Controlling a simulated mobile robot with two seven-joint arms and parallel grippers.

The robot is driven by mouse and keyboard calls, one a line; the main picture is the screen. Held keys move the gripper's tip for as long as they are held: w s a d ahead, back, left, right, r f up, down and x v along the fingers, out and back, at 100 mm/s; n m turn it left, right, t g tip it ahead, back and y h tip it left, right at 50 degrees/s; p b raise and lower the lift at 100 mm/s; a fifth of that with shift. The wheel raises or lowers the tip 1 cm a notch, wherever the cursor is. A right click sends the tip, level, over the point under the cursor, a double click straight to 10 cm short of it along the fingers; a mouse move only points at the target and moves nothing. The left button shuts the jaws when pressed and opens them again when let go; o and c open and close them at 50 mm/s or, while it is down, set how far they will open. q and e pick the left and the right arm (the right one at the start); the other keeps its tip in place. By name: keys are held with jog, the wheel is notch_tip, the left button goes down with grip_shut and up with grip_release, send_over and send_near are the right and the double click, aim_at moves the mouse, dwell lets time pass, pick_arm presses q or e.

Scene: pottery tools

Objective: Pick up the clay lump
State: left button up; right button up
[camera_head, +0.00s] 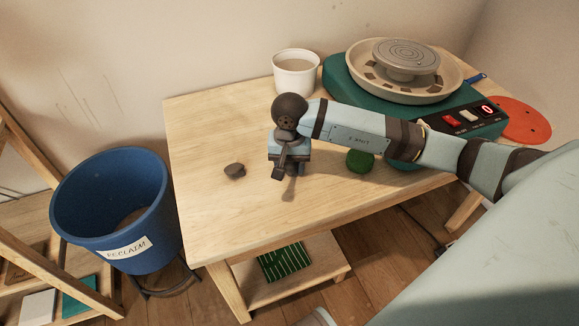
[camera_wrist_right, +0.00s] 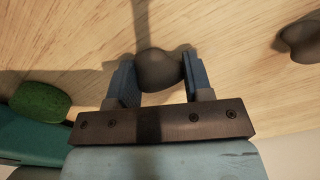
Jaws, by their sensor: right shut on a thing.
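A smooth grey-brown clay lump (camera_wrist_right: 159,70) sits between the two blue fingers of my right gripper in the right wrist view. The right gripper (camera_head: 289,170) is shut on it, pointing down at the table; in the head view my own gripper and wrist hide most or all of this lump. I cannot tell if the lump touches the wood. A second, similar dark lump (camera_head: 235,170) lies on the table, left of the gripper; it also shows at the upper right of the right wrist view (camera_wrist_right: 302,42). My left gripper is not in view.
On the wooden table (camera_head: 205,130), a green sponge-like piece (camera_head: 360,161) lies right of the gripper. A white cup (camera_head: 296,76) stands at the back, beside a green pottery wheel (camera_head: 345,84). A blue bucket (camera_head: 112,205) stands left. The table's left part is mostly clear.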

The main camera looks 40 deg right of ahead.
aim_at(289, 163)
jog(key=shift+r, duration=0.65)
pick_arm(q)
jog(key=p, duration=0.1)
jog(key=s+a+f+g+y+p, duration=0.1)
jog(key=p, duration=0.1)
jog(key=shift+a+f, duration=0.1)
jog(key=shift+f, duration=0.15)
pick_arm(e)
notch_tip(289, 163, up, 19)
jog(key=shift+f, duration=0.15)
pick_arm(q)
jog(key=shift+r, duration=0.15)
